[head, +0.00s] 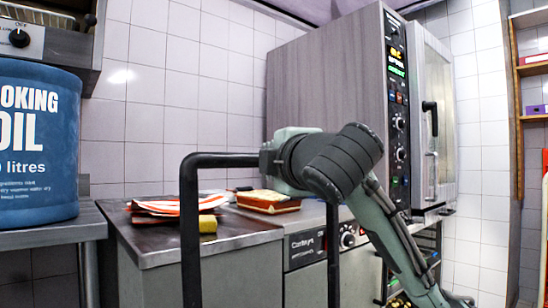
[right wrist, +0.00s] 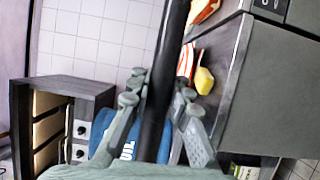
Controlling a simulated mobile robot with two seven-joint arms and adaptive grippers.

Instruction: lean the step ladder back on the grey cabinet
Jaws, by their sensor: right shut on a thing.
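The step ladder (head: 190,235) shows in the head view as a black tubular frame, with a top bar and two uprights. It stands close in front of the counter, and its lower part is out of view. My right gripper (head: 268,162) is shut on its top bar. In the right wrist view the black tube (right wrist: 168,50) runs between the two fingers of the gripper (right wrist: 160,100). The grey cabinet (head: 242,278) is behind the ladder, under a steel top; it also shows in the right wrist view (right wrist: 275,90). I cannot tell whether ladder and cabinet touch. My left gripper is not in view.
A blue cooking oil drum (head: 38,140) stands on a steel table at the left. Red-and-white cloths (head: 165,205), a yellow sponge (head: 208,223) and a food tray (head: 268,201) lie on the counter. A large oven (head: 325,85) stands at the back right. Shelves (head: 530,70) are at the far right.

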